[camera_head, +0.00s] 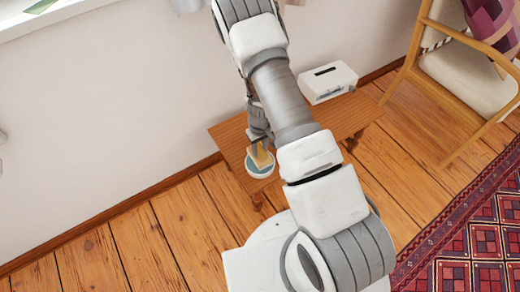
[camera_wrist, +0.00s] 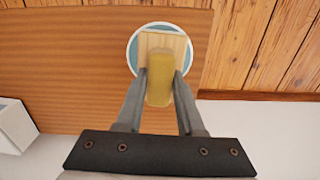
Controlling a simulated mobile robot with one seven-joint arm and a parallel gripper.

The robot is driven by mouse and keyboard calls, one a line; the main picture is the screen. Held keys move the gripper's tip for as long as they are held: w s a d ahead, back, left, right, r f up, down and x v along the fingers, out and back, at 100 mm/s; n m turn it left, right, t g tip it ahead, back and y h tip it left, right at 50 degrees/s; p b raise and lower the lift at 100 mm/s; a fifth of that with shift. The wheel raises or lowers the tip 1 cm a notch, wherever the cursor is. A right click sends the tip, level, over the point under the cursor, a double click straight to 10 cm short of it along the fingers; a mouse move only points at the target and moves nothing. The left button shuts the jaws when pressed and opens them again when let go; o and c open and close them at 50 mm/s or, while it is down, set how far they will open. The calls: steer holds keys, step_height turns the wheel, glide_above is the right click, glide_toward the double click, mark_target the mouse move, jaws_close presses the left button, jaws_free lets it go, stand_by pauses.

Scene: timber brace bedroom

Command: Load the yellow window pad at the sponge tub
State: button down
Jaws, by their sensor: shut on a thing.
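The yellow window pad (camera_wrist: 159,84) is held between the two fingers of my gripper (camera_wrist: 160,80), which is shut on it. A flat pale wooden-looking piece (camera_wrist: 178,43) shows behind the yellow part, and I cannot tell whether it belongs to the pad. The sponge tub (camera_wrist: 134,52) is round with a white rim and blue-grey inside, and it stands on a low wooden table. The pad is over the tub; I cannot tell whether it touches what is inside. In the head view the pad (camera_head: 262,156) and tub (camera_head: 259,171) show beside my arm.
The wooden table (camera_head: 345,112) stands against the white wall. A white tissue box (camera_head: 327,83) sits on it, right of my arm. A wooden chair (camera_head: 453,85) with a cushion and a red patterned rug (camera_head: 475,235) lie to the right. Bare floor surrounds the table's front.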

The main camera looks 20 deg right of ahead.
steer(key=shift+r+p, duration=1.05)
steer(key=shift+r, duration=0.85)
steer(key=r, duration=0.2)
steer(key=w+a+r, duration=0.1)
steer(key=r, duration=0.1)
steer(key=w+r, duration=0.1)
steer(key=r, duration=0.1)
steer(key=shift+w+a, duration=0.2)
step_height(320, 180, up, 10)
steer(key=w+f+m, duration=0.1)
step_height(320, 180, up, 18)
steer(key=m+p, duration=0.2)
glide_above(260, 149)
step_height(260, 149, up, 6)
steer(key=s+p, duration=0.1)
steer(key=p, duration=1.5)
steer(key=shift+s+r, duration=0.15)
steer(key=shift+s, duration=0.05)
